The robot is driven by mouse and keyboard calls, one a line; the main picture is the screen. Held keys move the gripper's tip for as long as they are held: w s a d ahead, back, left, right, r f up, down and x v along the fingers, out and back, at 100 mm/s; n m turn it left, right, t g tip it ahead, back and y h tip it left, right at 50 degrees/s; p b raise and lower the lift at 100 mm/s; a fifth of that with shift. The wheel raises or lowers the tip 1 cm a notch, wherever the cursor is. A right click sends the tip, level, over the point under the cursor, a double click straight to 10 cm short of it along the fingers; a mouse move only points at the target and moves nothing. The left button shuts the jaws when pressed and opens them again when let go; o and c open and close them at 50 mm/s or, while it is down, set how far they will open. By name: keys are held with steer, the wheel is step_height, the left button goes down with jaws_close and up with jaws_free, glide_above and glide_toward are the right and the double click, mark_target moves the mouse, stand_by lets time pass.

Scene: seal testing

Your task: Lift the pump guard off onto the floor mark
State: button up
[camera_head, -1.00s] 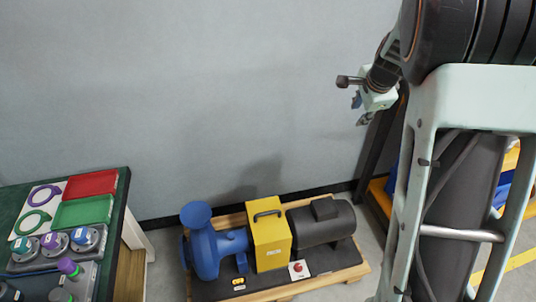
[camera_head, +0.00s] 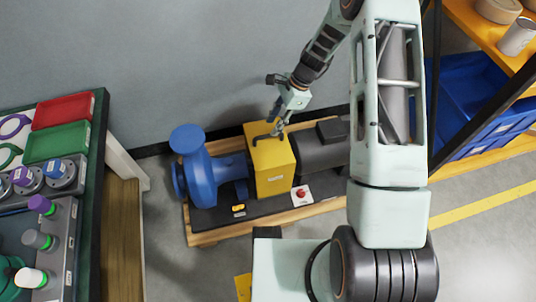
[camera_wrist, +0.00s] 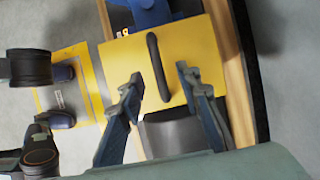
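The pump guard (camera_head: 271,165) is a yellow box with a dark bar handle (camera_wrist: 153,60) on top. It sits upright over the middle of the pump set, between the blue pump (camera_head: 207,170) and the dark motor (camera_head: 318,152). My gripper (camera_head: 277,122) is just above the guard in the head view. In the wrist view, my gripper (camera_wrist: 160,73) is open, with the handle's near end showing between its fingers; contact cannot be told. The yellow-bordered floor mark (camera_wrist: 88,75) shows at the left of the wrist view. In the head view, only a corner of the mark (camera_head: 242,285) shows.
The pump set stands on a wooden pallet (camera_head: 205,238) close to the wall. A green-topped bench (camera_head: 98,125) with trays and parts stands left. An orange rack (camera_head: 458,22) with blue bins (camera_head: 470,95) is right. Grey floor is open in front of the pallet.

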mark_target(268, 135)
steer(key=b+x, duration=0.1)
steer(key=x, duration=0.2)
steer(key=b+x, duration=0.1)
steer(key=x, duration=0.2)
steer(key=shift+s+f, duration=0.25)
steer(key=shift+f, duration=0.15)
jaws_close()
steer(key=shift+r, duration=0.1)
